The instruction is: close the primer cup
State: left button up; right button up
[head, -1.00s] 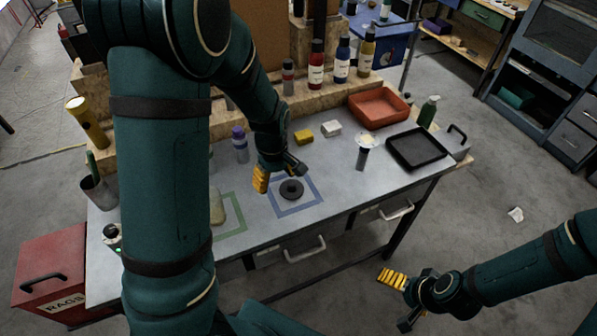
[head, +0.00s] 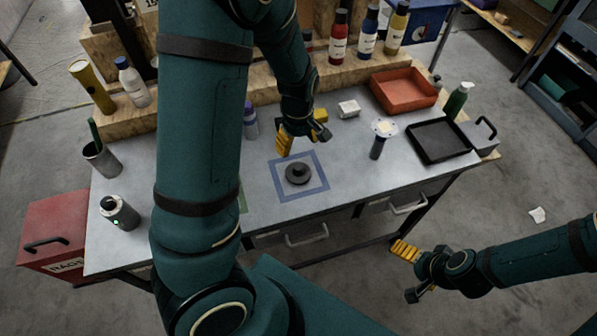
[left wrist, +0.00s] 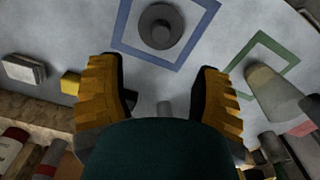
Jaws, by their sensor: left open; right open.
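A black round lid (head: 298,174) with a raised knob lies inside the blue square outline on the bench. It also shows in the left wrist view (left wrist: 160,32), ahead of the fingers. A pale cup (left wrist: 272,92) stands at the green square outline in the left wrist view; my left arm hides it in the head view. My left gripper (head: 302,140) is open and empty, above the bench just behind the lid; its two yellow-padded fingers also show in the left wrist view (left wrist: 160,85). My right gripper (head: 408,273) is open and empty, off the bench's front edge.
Yellow (head: 320,115) and white (head: 348,109) blocks lie behind the left gripper. A dark cylinder with a pale top (head: 377,148), a black tray (head: 440,141) and an orange bin (head: 404,91) are to the right. A purple-capped bottle (head: 250,124) stands beside my left arm.

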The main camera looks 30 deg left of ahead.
aim_at(298, 166)
pick_arm(q)
notch_tip(298, 166, down, 6)
jog(key=shift+f+b, duration=0.15)
jog(key=shift+b, duration=0.35)
jog(key=shift+f+b, duration=0.4)
jog(key=shift+f, duration=2.2)
jog(key=c, duration=0.9)
